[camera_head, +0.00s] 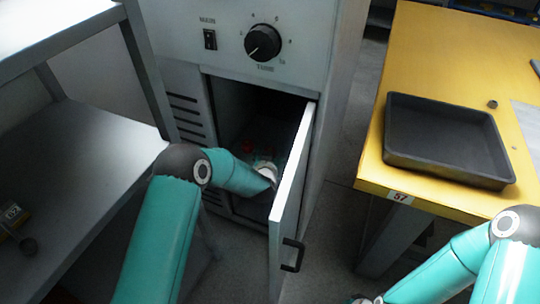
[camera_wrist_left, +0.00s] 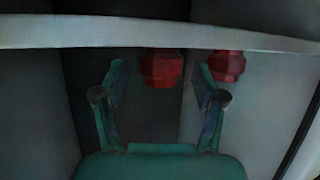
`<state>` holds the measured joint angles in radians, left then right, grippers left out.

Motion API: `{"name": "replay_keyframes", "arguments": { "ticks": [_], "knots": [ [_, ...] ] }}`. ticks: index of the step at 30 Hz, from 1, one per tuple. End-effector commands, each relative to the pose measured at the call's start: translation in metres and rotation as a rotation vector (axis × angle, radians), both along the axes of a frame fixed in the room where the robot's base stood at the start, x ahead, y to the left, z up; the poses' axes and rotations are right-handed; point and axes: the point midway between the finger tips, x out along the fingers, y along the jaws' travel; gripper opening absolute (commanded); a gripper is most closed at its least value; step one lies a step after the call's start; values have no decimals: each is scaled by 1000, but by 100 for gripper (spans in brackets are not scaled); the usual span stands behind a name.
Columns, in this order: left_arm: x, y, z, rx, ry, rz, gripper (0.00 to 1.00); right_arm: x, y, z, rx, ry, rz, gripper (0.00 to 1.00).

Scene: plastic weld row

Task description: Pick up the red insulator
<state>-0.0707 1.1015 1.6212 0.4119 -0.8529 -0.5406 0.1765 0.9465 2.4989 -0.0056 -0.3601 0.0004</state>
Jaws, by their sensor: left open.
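Two red insulators show in the left wrist view, a nearer-centre red insulator (camera_wrist_left: 161,68) and another red insulator (camera_wrist_left: 227,66) to its right. A pale bar crosses just above them, and the right finger overlaps the edge of the second one. My left gripper (camera_wrist_left: 160,72) is open, with the first insulator seen between its fingers; I cannot tell how far ahead it lies. In the head view, my left arm reaches into the open cabinet (camera_head: 232,100), where a little red (camera_head: 249,147) shows in the dark. My left fingers are hidden there.
The cabinet door (camera_head: 291,190) stands open close to the right of my left wrist. A pale bar (camera_wrist_left: 90,31) spans the wrist view. A yellow table (camera_head: 440,50) with an empty black tray (camera_head: 440,160) stands right. A grey shelf (camera_head: 85,150) is left.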

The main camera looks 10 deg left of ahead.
Motion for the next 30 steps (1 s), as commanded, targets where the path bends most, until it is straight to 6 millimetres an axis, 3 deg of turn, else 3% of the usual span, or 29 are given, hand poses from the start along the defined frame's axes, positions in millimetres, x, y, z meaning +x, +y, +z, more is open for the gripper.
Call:
{"name": "replay_keyframes", "arguments": {
  "ticks": [6, 14, 26, 30],
  "knots": [
    [21, 3, -11, -1, 1, 1, 71, 0, 0, -8, 0, 0, 0, 24],
    [23, 3, -10, 0, 1, 0, 71, 0, 0, -8, 0, 0, 0, 24],
    [23, 2, -10, -1, 1, -1, 6, 0, 0, -8, 0, 0, 0, 24],
    [23, 2, -10, 0, 0, -1, 4, 0, 0, -8, 0, 0, 0, 24]
  ]
}}
